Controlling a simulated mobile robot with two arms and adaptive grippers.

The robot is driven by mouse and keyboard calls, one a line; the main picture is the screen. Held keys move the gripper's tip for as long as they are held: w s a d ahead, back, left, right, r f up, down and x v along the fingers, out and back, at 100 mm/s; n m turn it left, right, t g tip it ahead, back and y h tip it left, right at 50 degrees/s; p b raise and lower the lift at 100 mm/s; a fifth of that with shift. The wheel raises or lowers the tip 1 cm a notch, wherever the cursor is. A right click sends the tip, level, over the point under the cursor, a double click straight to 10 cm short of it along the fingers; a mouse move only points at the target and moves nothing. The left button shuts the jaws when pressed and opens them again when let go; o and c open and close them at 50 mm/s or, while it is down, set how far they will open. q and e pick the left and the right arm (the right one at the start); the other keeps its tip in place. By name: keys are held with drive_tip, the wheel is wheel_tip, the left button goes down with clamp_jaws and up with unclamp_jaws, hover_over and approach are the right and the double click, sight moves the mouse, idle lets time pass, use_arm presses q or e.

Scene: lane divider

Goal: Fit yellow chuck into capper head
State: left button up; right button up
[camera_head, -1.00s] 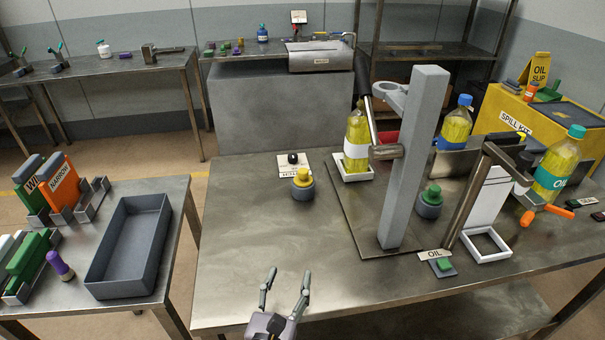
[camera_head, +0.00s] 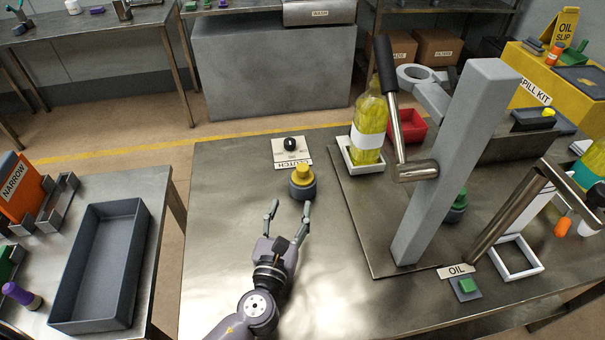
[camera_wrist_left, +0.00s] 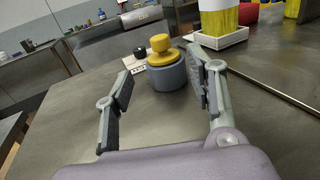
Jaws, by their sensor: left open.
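The yellow chuck (camera_head: 302,175) sits in a dark grey round base (camera_head: 302,190) on the metal table, in front of the clutch card. In the left wrist view the yellow chuck (camera_wrist_left: 160,50) is upright, just ahead of my fingers. My left gripper (camera_head: 289,206) is open and empty, its fingertips just short of the base and pointing at it. The capper is a grey column (camera_head: 455,160) with a lever and a ring-shaped arm (camera_head: 418,77) at its top. A green chuck (camera_head: 460,200) is partly hidden behind the column. My right gripper is not in view.
An oil bottle (camera_head: 369,125) stands in a white tray (camera_head: 350,160) right of the chuck. A clutch plate with a black knob (camera_head: 290,146) lies behind it. A grey bin (camera_head: 75,280) is on the left table. The table's left front is clear.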

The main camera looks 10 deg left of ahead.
use_arm(q)
approach(301, 174)
drive_tip(key=shift+w+d+r+p, duration=0.1)
drive_tip(key=shift+w+r+p, duration=0.1)
drive_tip(key=shift+w, duration=0.3)
drive_tip(key=shift+w+r+p, duration=0.15)
drive_tip(key=shift+w, duration=0.3)
drive_tip(key=w, duration=0.4)
drive_tip(key=shift+f, duration=0.2)
drive_tip(key=shift+w, duration=0.25)
drive_tip(key=w, duration=0.5)
drive_tip(key=shift+w+f+p, duration=0.15)
drive_tip(key=shift+f+p, duration=0.1)
drive_tip(key=shift+p, duration=0.15)
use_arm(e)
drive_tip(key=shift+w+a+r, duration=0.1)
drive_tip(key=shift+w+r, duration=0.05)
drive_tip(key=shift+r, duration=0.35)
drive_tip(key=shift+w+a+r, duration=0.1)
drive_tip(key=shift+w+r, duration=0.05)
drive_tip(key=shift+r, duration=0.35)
use_arm(q)
drive_tip(key=shift+c, duration=0.3)
drive_tip(key=c, duration=0.5)
clamp_jaws()
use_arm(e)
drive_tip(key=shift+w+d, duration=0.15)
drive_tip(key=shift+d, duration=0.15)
